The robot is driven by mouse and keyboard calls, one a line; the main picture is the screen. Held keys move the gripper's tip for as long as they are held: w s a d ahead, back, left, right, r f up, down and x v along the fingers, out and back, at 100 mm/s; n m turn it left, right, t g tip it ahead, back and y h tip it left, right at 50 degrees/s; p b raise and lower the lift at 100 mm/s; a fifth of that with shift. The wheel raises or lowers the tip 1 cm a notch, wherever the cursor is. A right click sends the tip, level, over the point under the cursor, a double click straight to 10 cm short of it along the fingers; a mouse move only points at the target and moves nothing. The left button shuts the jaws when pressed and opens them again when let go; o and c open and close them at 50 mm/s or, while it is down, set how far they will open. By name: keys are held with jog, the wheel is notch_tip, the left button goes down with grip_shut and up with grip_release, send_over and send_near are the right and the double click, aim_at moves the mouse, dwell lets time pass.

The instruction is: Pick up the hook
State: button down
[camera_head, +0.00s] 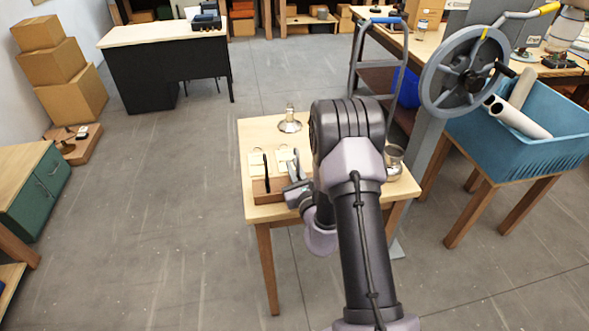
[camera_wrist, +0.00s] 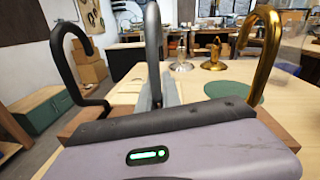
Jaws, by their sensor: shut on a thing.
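A wooden rack (camera_head: 264,194) sits at the front left of the small wooden table and holds upright hooks. In the wrist view, a black hook (camera_wrist: 62,65) stands at left, a grey metal hook (camera_wrist: 152,45) in the middle and a brass hook (camera_wrist: 268,40) at right. My gripper (camera_head: 297,188) is at the rack, and its housing fills the lower wrist view. My gripper is shut on the grey hook, which rises upright from between the jaws.
A blue crate (camera_head: 530,135) on a stand and a large handwheel (camera_head: 465,72) are to the right. Open floor lies left.

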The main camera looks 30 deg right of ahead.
notch_tip(320, 180, up, 3)
jog(key=shift+r+p, duration=0.2)
jog(key=shift+p, duration=0.6)
jog(key=s+d+r+p, duration=0.1)
jog(key=s+d+p, duration=0.1)
jog(key=s, duration=1.3)
jog(key=shift+s+d+p, duration=0.3)
jog(key=shift+s+p, duration=0.05)
jog(key=shift+s, duration=0.05)
